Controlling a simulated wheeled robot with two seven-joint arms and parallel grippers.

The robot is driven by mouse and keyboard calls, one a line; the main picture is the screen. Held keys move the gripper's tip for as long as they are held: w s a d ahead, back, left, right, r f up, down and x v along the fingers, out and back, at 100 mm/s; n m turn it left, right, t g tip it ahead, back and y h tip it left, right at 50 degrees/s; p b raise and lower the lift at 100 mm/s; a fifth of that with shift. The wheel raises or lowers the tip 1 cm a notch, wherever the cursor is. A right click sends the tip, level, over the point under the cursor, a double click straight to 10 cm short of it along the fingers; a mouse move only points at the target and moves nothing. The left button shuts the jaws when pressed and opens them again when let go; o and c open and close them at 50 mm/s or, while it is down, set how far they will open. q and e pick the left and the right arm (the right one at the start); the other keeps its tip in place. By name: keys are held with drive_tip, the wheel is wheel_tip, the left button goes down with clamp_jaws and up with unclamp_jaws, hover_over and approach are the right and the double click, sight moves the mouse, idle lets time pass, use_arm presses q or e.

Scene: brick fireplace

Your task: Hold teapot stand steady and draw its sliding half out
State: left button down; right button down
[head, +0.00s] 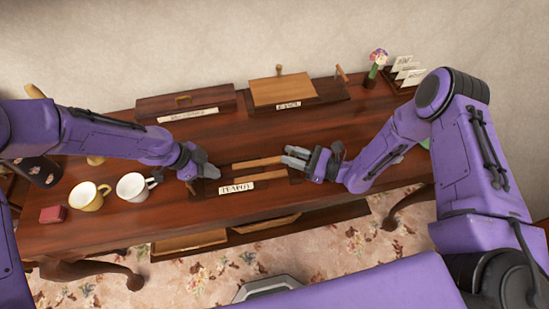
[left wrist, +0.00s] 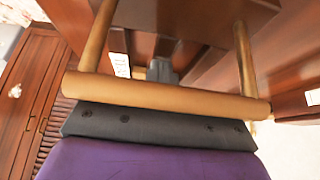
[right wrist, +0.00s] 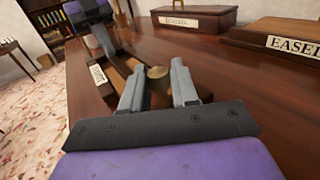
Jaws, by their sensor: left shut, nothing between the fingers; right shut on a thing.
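The teapot stand is a low brown wooden frame with two pale rails (head: 258,162) and a white "TEAPOT" label (head: 237,187), lying on the table. My left gripper (head: 207,171) is shut and empty at the stand's left end. My right gripper (head: 287,156) is at the stand's right end. In the right wrist view its fingers (right wrist: 158,88) are shut on the stand, with a round wooden end (right wrist: 158,72) between them.
A long lidded box (head: 186,103) and an easel (head: 283,92) are behind. A flower vase (head: 374,70) stands at the back right. Bare table surrounds the stand.

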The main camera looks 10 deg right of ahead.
use_arm(q)
drive_tip(key=shift+s+a+f, duration=0.1)
drive_tip(key=shift+s+f, duration=0.1)
drive_tip(key=shift+f, duration=0.05)
use_arm(e)
drive_tip(key=d, duration=0.4)
drive_tip(key=shift+f, duration=0.1)
drive_tip(key=c, duration=1)
unclamp_jaws()
drive_tip(key=v, duration=1.2)
drive_tip(key=shift+s, duration=0.2)
use_arm(q)
drive_tip(key=shift+r, duration=0.1)
